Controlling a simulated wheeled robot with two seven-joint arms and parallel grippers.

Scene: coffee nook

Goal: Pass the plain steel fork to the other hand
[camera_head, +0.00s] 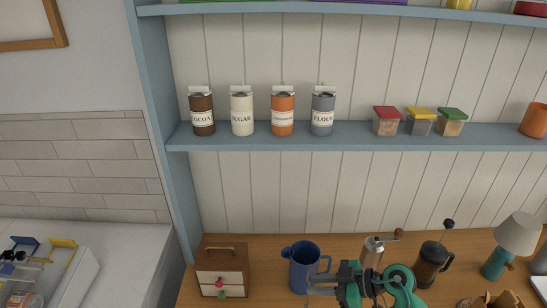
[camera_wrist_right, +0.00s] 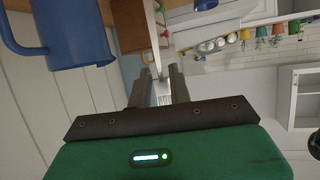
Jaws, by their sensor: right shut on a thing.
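My right gripper (camera_head: 343,284) is at the bottom of the head view, in front of the blue pitcher (camera_head: 304,268). In the right wrist view its two dark fingers (camera_wrist_right: 162,88) are closed on a thin, pale metal piece, the plain steel fork (camera_wrist_right: 163,96). Only a short part of the fork shows clearly between the fingers. In the head view a thin grey piece sticks out to the left of the fingers, too small to make out well. My left gripper is not in view.
A wooden drawer box (camera_head: 222,270) stands left of the pitcher. A grinder (camera_head: 372,254), a French press (camera_head: 432,265) and a teal lamp (camera_head: 497,262) stand to the right. Canisters line the blue shelf (camera_head: 350,139) above. A white tray (camera_head: 70,285) is at the lower left.

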